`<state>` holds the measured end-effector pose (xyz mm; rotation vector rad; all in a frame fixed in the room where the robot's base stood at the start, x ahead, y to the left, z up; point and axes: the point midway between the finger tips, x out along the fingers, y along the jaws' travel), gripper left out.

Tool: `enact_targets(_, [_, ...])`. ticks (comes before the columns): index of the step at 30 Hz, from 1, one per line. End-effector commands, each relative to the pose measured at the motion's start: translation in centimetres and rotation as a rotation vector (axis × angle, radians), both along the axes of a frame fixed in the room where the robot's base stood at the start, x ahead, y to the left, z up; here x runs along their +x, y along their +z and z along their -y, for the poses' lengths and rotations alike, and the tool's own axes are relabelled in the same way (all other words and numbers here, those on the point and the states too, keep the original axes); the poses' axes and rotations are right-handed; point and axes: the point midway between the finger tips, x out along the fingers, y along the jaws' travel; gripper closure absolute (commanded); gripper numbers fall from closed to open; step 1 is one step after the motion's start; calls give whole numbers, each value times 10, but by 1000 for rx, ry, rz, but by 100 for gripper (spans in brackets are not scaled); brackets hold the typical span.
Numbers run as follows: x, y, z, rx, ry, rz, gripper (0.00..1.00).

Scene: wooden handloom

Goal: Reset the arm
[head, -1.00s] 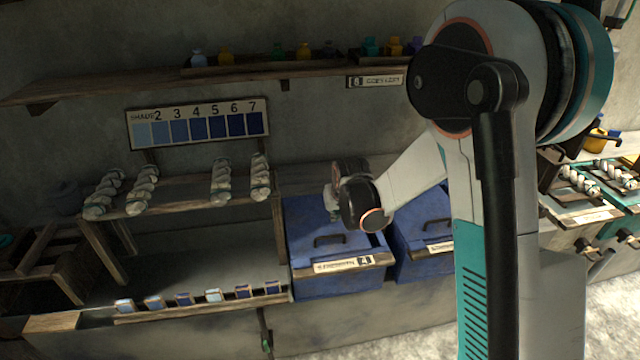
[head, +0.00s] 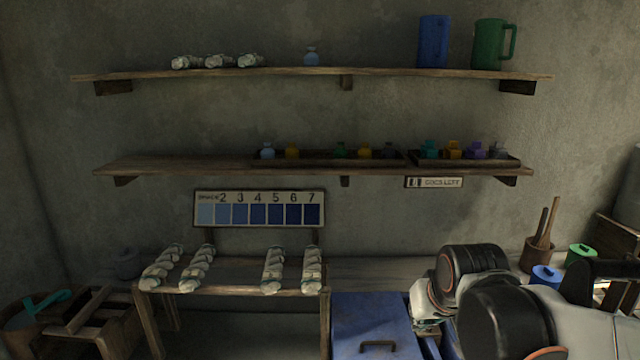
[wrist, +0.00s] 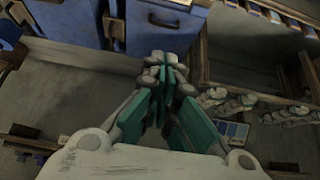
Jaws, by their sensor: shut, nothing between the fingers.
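My gripper (wrist: 165,75) shows in the wrist view with its teal and grey fingers together and nothing between them. Beyond its tips there, a blue chest (wrist: 165,22) with a handle stands near the top of the picture. My arm reaches into the lower right of the head view, above the chest area. In that view the fingertips cannot be made out clearly. The blue chest (head: 365,320) shows there just left of my arm, partly cut off by the lower edge.
A shade board (head: 258,210) hangs above a wooden rack (head: 235,275) with several pale skeins. An upper shelf (head: 320,73) holds skeins and two jugs; a lower shelf (head: 200,163) holds small bottles. A blue pot (head: 545,277) and a green pot (head: 580,255) stand at right.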

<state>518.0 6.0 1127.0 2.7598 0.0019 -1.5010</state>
Motion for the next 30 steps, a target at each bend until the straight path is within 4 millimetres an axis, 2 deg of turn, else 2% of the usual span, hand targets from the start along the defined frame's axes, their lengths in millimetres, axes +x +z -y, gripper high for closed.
enact_targets(1, [-16,5,1,0,0,4,100])
enact_targets(6, [-61,15,3,1,-1,16,100])
enact_targets(15, [-129,14,5,0,-1,38,100])
enact_targets(21, [-149,10,6,0,-1,45,100])
enact_targets(30, [-152,10,6,0,-1,46,100])
